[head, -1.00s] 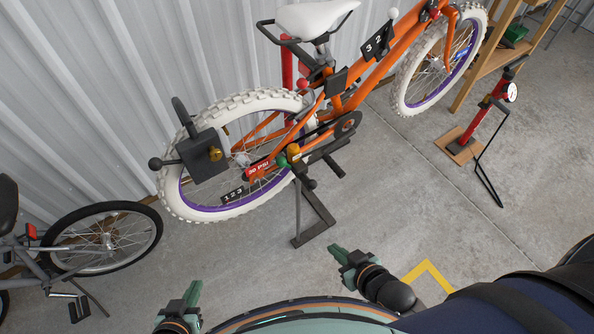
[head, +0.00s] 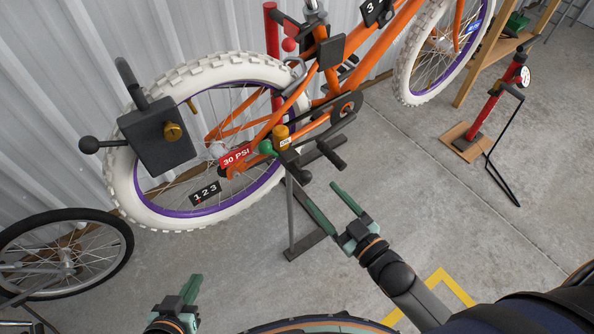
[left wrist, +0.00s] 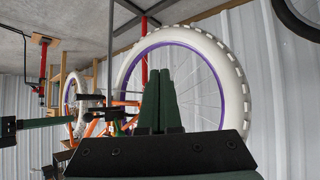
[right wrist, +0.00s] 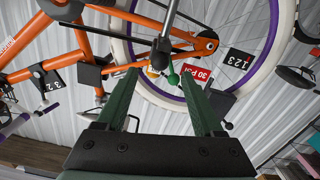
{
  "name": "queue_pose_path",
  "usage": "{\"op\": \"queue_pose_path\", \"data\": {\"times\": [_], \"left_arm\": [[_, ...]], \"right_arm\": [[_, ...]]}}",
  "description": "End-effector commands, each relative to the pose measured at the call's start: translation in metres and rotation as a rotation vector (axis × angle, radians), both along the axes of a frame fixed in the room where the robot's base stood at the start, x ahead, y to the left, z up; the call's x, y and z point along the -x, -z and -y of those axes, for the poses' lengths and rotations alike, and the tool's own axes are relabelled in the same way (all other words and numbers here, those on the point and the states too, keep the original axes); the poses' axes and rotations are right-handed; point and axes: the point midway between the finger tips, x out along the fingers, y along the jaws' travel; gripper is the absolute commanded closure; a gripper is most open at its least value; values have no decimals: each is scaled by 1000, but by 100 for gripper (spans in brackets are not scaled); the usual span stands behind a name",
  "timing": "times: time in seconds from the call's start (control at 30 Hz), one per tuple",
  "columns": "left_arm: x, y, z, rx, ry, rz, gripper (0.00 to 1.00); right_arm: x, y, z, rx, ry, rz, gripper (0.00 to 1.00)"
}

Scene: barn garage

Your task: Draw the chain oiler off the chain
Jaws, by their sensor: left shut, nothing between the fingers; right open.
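The chain oiler appears to be the small amber bottle with a pale label (head: 282,138) and a green ball (head: 266,147) beside it, at the chain (head: 310,130) of the orange bike (head: 290,105). In the right wrist view, the amber part (right wrist: 153,72) and green ball (right wrist: 173,79) show between the fingertips, beyond them. My right gripper (head: 321,187) is open and empty, below and right of the oiler, apart from it. My left gripper (head: 194,280) is shut and empty, low at the left, away from the bike.
A grey box with a brass knob (head: 157,137) stands by the rear wheel. A red 30 PSI tag (head: 237,157) and a black 123 tag (head: 205,193) hang near the wheel. A pedal (head: 332,154) and stand post (head: 291,215) are close to the oiler. A red pump (head: 497,103) stands right.

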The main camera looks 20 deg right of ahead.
Motion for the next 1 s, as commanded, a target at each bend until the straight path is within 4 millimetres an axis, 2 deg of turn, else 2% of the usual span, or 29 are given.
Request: {"op": "queue_pose_path", "data": {"times": [0.03,0.1,0.3,0.4,0.7,0.83,1.0], "left_arm": [[-1,6,1,0,3,3,100],[-1,6,1,1,3,6,100],[-8,-4,1,1,4,53,100],[-23,-24,0,1,7,143,100],[-51,-76,-1,1,20,380,100],[-57,-96,-1,2,27,462,100],[-60,-111,0,2,31,520,100]], "right_arm": [[-1,4,-1,1,-8,18,31],[-3,3,-2,2,-15,31,31],[-20,0,-9,0,-17,38,31],[-38,0,-15,-2,-16,40,31],[-91,1,-34,0,-16,37,31],[-106,2,-40,1,-15,34,31],[-117,1,-44,1,-15,33,31]]}}
